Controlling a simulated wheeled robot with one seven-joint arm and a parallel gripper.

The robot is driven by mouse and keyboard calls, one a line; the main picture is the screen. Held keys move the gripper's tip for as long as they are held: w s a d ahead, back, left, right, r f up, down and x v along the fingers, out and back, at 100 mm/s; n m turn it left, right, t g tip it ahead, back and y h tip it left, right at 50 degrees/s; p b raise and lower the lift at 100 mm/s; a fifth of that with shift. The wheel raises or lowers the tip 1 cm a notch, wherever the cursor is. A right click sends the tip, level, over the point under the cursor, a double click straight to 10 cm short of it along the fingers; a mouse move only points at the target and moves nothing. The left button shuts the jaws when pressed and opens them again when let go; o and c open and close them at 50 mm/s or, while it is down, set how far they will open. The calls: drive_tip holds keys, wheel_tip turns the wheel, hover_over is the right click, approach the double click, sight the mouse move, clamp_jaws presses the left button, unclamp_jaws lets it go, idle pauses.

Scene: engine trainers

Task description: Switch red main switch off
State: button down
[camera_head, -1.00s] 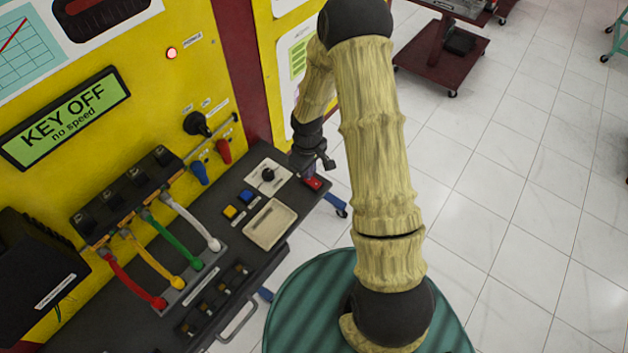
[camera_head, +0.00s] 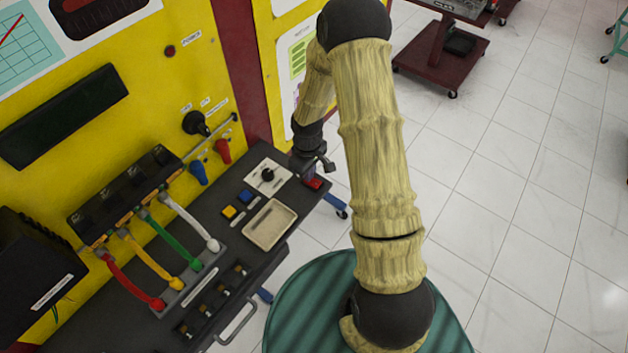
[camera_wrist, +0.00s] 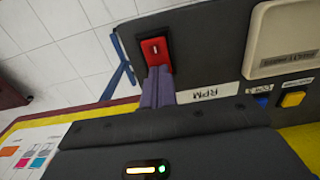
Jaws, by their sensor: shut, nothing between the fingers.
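The red main switch (camera_head: 314,183) sits at the right end of the dark console. In the wrist view the red switch (camera_wrist: 155,54) is a rocker with a white mark, set in a dark frame. My gripper (camera_head: 308,178) is over the switch in the head view. In the wrist view its closed fingers (camera_wrist: 158,76) are at the lower edge of the switch, touching or very close. Nothing is between them. The display (camera_head: 62,115) on the yellow panel is dark, and the power lamp (camera_head: 169,51) is unlit.
The console holds a rotary knob (camera_head: 268,174), a yellow button (camera_head: 229,212), a blue button (camera_head: 245,196) and a beige tray (camera_head: 270,224). Coloured cables run at the left. A maroon cart (camera_head: 437,52) stands behind. Tiled floor is clear to the right.

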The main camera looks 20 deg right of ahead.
wheel_tip(320, 180, up, 7)
drive_tip(key=p, duration=0.5)
idle(0.4)
idle(0.4)
drive_tip(key=s+r+m+t+b, duration=0.2)
drive_tip(key=s+r+m, duration=0.5)
drive_tip(key=s+r, duration=0.7)
wheel_tip(320, 180, up, 3)
drive_tip(key=shift+s+f+t+b, duration=0.2)
drive_tip(key=shift+s+t+b, duration=0.1)
drive_tip(key=shift+d, duration=0.1)
idle(0.5)
